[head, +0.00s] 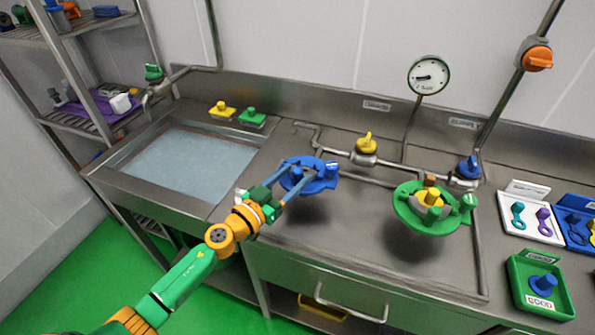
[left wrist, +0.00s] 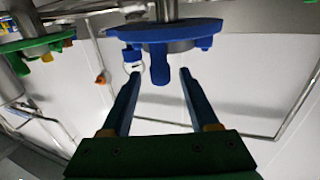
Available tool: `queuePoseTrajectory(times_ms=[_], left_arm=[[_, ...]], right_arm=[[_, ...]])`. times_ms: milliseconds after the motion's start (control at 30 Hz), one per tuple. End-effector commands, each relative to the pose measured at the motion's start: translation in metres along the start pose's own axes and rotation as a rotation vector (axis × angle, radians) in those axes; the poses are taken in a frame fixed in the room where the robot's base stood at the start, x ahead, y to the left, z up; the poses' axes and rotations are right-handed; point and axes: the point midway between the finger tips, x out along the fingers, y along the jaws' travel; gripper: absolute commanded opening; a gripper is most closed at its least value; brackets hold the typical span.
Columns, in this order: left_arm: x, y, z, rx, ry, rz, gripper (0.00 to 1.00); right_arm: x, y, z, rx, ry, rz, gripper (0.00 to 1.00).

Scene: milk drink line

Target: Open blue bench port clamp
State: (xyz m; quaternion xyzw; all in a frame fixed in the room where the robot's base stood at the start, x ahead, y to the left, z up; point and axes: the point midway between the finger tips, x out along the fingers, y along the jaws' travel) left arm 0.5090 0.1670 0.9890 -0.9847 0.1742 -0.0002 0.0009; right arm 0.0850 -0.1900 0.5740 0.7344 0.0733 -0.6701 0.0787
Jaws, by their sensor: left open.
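The blue port clamp, a round blue disc (head: 315,187) with raised parts, is on the steel bench right of the sink. My left gripper (head: 303,171) reaches over it from the left with its two blue fingers apart. In the left wrist view the blue disc (left wrist: 180,31) sits at the top, beyond the fingertips. A blue knob (left wrist: 159,66) on it lies between the lines of the open fingers (left wrist: 160,76). I cannot tell whether either finger touches it. My right gripper is not in view.
A green port disc (head: 407,214) with a yellow centre stands to the right. Behind are pipes with a yellow valve (head: 367,143) and a blue valve (head: 469,167). A water-filled sink (head: 187,166) is left. A green tray (head: 528,297) is front right. Bench between the discs is clear.

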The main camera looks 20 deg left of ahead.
Motion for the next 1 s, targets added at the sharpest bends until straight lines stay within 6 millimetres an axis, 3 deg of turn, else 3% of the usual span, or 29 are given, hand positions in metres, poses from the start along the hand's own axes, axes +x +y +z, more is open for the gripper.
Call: queuePoseTrajectory(times_ms=[200, 433, 467, 667, 1000], left_arm=[[0.021, 0.000, 0.000, -0.001, 0.001, -0.002, 0.61], [0.022, 0.000, 0.000, -0.002, 0.001, -0.002, 0.61], [0.022, 0.000, 0.000, -0.002, 0.001, -0.002, 0.56], [0.022, 0.000, 0.000, -0.001, 0.001, -0.002, 0.01], [0.022, 0.000, 0.000, -0.001, 0.000, -0.002, 0.00]], right_arm=[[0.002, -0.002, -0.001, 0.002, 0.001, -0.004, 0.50], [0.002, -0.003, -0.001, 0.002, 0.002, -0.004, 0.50], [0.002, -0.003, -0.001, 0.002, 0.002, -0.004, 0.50], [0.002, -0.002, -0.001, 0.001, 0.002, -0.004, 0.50], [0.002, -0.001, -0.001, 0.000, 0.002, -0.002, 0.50]])
